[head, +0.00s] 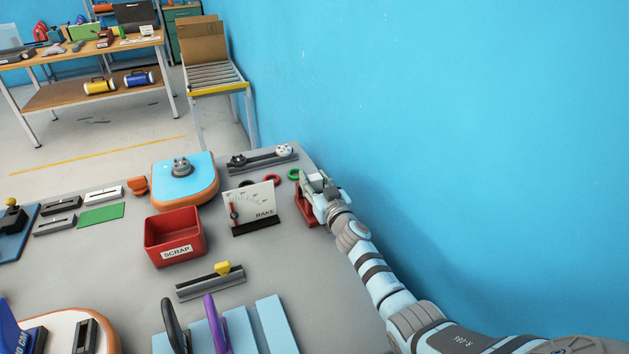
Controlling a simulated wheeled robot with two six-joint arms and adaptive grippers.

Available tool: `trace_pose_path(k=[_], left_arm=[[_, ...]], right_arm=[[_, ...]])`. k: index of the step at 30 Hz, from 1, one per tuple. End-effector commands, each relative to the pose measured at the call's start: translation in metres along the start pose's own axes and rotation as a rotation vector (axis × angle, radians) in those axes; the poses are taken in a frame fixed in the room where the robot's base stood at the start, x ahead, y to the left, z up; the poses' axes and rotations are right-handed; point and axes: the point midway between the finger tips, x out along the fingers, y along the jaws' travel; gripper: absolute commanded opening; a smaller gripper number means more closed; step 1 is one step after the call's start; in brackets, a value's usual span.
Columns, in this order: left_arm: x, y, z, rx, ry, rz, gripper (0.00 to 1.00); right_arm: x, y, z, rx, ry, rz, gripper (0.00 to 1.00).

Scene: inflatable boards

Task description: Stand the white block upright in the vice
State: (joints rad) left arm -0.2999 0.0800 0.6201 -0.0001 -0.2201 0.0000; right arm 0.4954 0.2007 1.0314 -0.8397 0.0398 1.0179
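My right gripper (319,184) is at the right edge of the bench, over a red fixture (305,209) that looks like the vice. The gripper covers much of the fixture's top, so its jaws are hidden. A small pale patch shows at the fingers. I cannot tell whether it is the white block or part of the gripper, nor whether the fingers are open or shut. No white block stands out clearly elsewhere. My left gripper is not in view.
A red scrap bin (173,241), a blue-topped round-cornered unit (185,178) and a rail with a yellow slider (210,282) lie farther left. A blue wall (430,110) borders the bench on the right.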

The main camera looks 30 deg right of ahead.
Motion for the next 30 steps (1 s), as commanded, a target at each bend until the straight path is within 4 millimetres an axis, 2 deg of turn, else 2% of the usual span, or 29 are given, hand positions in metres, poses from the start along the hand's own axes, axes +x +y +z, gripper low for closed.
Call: trace_pose_path(k=[3, 11, 14, 17, 22, 24, 27, 30], left_arm=[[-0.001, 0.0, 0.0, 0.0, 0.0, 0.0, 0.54], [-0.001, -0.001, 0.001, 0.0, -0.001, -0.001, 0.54], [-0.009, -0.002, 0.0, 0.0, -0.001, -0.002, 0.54], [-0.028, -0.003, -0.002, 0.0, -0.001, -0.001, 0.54], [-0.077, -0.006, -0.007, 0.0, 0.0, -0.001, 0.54], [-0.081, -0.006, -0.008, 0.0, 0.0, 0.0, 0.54], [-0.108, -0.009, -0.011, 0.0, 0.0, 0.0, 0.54], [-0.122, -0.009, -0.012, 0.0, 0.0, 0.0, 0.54]], right_arm=[[0.0, 0.0, -0.001, 0.0, 0.0, 0.0, 0.55], [0.0, 0.0, -0.001, 0.0, 0.0, 0.0, 0.55], [0.0, 0.0, -0.009, -0.001, 0.0, 0.0, 0.55], [0.0, 0.0, -0.029, 0.0, 0.0, 0.0, 0.55], [-0.001, 0.0, -0.079, -0.002, 0.0, 0.0, 0.55], [-0.001, 0.0, -0.085, -0.002, 0.0, 0.0, 0.55], [-0.001, 0.0, -0.112, 0.0, 0.0, 0.0, 0.55], [-0.002, 0.0, -0.127, 0.0, 0.0, 0.0, 0.55]])
